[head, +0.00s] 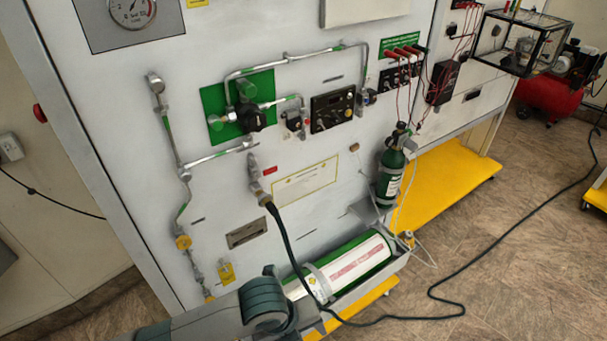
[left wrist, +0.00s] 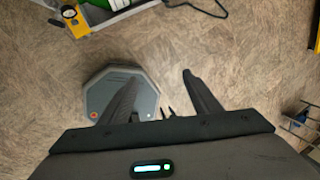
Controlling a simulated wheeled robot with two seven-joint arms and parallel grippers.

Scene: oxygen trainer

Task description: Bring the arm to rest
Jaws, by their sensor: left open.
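My left arm (head: 265,305) comes in along the bottom left of the head view, bent at a dark grey-green joint. It overlaps the lower left end of the white and green cylinder in the picture. Its gripper is outside the head view. In the left wrist view my left gripper (left wrist: 161,80) has its two dark fingers spread apart, with nothing between them. My right arm and gripper show in neither view.
The white trainer panel (head: 318,200) carries pipes and a green valve plate (head: 240,108). A large cylinder (head: 350,265) lies in a tray at its foot; a small green bottle (head: 391,170) stands above. A black hose (head: 283,235) trails onto open floor (head: 500,250) at right.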

